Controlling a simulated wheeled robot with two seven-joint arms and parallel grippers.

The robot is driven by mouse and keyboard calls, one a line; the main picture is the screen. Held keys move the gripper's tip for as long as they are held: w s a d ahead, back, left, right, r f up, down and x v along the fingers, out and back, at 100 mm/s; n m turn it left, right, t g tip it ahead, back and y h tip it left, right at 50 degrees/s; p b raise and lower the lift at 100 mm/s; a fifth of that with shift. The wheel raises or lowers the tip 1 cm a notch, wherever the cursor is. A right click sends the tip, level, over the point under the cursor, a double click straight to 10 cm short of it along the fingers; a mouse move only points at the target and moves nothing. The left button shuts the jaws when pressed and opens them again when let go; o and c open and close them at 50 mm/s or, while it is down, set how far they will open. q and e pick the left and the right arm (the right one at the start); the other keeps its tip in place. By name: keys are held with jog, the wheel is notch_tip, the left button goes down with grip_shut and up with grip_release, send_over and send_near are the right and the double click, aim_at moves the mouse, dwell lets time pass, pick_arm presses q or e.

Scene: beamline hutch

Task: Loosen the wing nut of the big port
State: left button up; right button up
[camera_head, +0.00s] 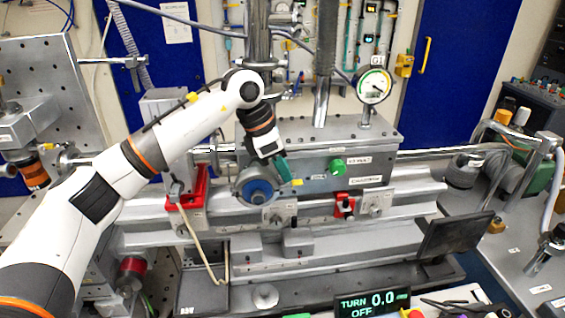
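A round port with a blue face and a metal rim (257,190) sits on the front of the grey chamber box (310,134), left of its middle. I take it as the big port. My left arm reaches in from the left. My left gripper (283,170) points down at the upper right edge of this port, with its dark fingers overlapping the rim in the picture. I cannot tell whether the fingers touch or hold anything. No wing nut can be made out; it is too small or hidden by the gripper. My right gripper is not in view.
A green knob (337,167) and a red block (344,205) are right of the port. A red bracket (188,187) stands left of it. A pressure gauge (374,86) rises behind the box. A display (371,303) reads "TURN 0.0 OFF". A dark plate (452,235) is at right.

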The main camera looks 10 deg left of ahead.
pick_arm(q)
jog(key=shift+f, duration=0.15)
grip_shut()
jog(key=n+b, duration=0.1)
jog(key=b, duration=0.1)
jog(key=shift+f+n+t+b, duration=0.15)
jog(key=shift+n+t+b, duration=0.15)
jog(key=shift+n+t, duration=0.1)
jog(key=n+b, duration=0.1)
jog(key=n+t+y+b, duration=0.1)
jog(key=n+b, duration=0.3)
jog(key=shift+s+d+y, duration=0.25)
jog(key=shift+y, duration=0.15)
jog(key=shift+d+n+t+y+b, duration=0.2)
jog(key=shift+n+y+b, duration=0.65)
jog(key=shift+n+b, duration=1.15)
jog(key=shift+d+n+t+y+b, duration=0.15)
jog(key=shift+n+y+b, duration=0.85)
jog(key=shift+n, duration=1.7)
